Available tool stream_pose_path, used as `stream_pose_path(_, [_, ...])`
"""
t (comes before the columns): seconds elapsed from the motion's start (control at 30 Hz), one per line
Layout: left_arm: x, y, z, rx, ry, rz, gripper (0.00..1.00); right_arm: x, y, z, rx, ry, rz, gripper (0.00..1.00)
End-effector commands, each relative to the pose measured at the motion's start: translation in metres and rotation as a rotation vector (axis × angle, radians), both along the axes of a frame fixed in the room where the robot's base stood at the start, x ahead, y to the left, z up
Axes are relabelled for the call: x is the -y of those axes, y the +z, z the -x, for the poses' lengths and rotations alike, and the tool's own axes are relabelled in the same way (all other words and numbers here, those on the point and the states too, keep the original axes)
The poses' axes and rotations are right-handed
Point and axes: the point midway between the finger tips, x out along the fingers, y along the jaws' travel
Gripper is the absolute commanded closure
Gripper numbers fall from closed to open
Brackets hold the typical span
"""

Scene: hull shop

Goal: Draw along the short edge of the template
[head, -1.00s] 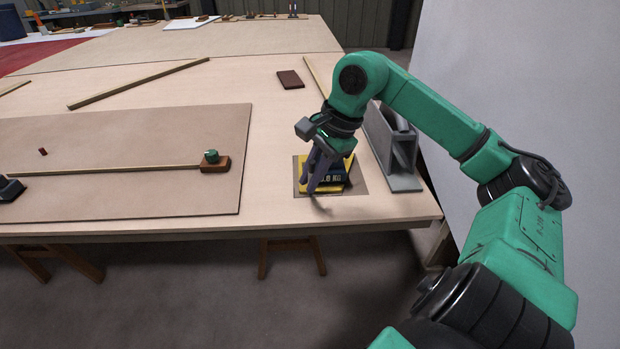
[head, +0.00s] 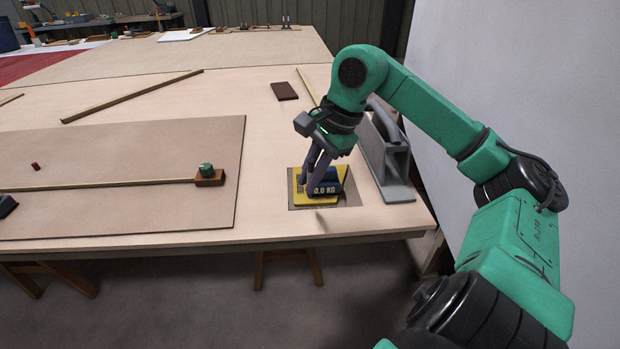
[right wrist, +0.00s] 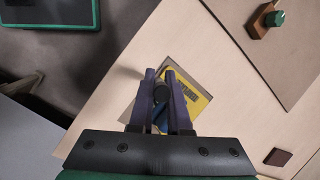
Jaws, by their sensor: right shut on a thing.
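The yellow template (head: 300,184) lies flat on a grey-brown sheet (head: 352,196) near the table's front right edge. A dark blue weight marked in KG (head: 331,185) stands on it. My right gripper (head: 312,190) points down at the template's near left part and hides some of it. In the right wrist view its fingers (right wrist: 161,84) are closed around a dark cylinder (right wrist: 160,92), seemingly a marker. Its tip and any contact are unclear. The template (right wrist: 196,98) shows there just right of the fingers. My left gripper is not in view.
A grey angled stand (head: 387,160) stands just right of the sheet. A large brown board (head: 130,140) lies left, bearing a long wooden strip (head: 120,184) and a wooden block with a green knob (head: 207,174). A dark red-brown block (head: 285,91) lies behind.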

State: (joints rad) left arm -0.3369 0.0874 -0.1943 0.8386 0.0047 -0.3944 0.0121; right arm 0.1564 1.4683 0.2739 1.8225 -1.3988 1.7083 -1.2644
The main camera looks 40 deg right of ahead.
Motion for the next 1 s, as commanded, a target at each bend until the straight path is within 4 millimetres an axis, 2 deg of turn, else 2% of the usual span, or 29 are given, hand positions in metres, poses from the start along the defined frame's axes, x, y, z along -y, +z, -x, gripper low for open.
stream_pose_path(0.03, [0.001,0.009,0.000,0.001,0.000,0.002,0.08,0.000,0.010,0.000,0.001,0.000,0.001,1.00])
stream_pose_path(0.1, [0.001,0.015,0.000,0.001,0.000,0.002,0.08,0.000,0.017,0.000,0.001,0.000,0.001,1.00])
stream_pose_path(0.3, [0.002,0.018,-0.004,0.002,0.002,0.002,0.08,0.000,0.018,0.000,0.001,0.000,0.000,1.00])
stream_pose_path(0.6, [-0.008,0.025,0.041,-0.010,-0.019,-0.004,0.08,0.000,0.050,0.000,0.002,0.000,0.000,1.00])
stream_pose_path(0.9, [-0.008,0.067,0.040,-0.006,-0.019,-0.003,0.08,0.000,0.097,0.000,0.002,0.000,0.000,1.00])
stream_pose_path(1.0, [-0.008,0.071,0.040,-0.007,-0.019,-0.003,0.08,0.000,0.101,0.000,0.001,0.000,0.000,1.00])
